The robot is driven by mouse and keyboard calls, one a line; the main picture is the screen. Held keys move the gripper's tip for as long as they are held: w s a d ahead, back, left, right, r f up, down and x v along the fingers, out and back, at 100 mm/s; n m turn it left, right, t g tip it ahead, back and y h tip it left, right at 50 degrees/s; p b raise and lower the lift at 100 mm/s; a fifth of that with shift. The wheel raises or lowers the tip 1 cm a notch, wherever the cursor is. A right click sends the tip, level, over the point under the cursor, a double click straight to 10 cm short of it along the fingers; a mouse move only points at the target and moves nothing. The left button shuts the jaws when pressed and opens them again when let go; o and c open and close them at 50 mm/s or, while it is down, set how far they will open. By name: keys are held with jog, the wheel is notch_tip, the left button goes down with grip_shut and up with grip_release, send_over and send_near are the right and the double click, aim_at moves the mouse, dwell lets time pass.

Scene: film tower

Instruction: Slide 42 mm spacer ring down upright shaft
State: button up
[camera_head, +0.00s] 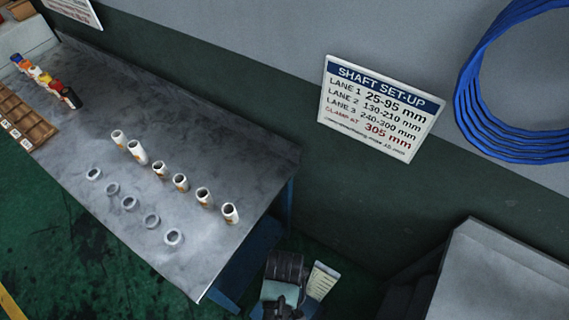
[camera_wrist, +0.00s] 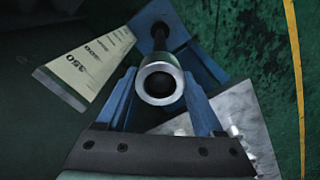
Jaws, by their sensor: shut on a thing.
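My gripper (camera_wrist: 160,92) shows in the wrist view with blue fingers shut on a pale grey spacer ring (camera_wrist: 143,90), seen end-on with a dark bore. The upright dark shaft (camera_wrist: 158,42) runs on beyond the ring toward a blue base (camera_wrist: 200,65). The ring lines up with the shaft in this view; I cannot tell whether it is around the shaft or above it. A scale plate (camera_wrist: 88,62) marked 350 and 300 stands beside the shaft. In the head view the scale plate (camera_head: 323,281) shows at the bottom, beside a dark arm part that hides the ring.
A grey bench (camera_head: 110,215) carries several white tubes (camera_head: 180,183) and several flat grey rings (camera_head: 129,204). Coloured items (camera_head: 45,82) and a brown divided tray (camera_head: 22,118) sit at its far left. A shaft set-up sign (camera_head: 380,108) and a blue hose coil (camera_head: 470,120) hang on the wall.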

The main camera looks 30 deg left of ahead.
jog(key=o, duration=1.5)
jog(key=shift+o, duration=0.2)
notch_tip(320, 180, up, 13)
jog(key=b, duration=0.1)
jog(key=shift+b, duration=0.4)
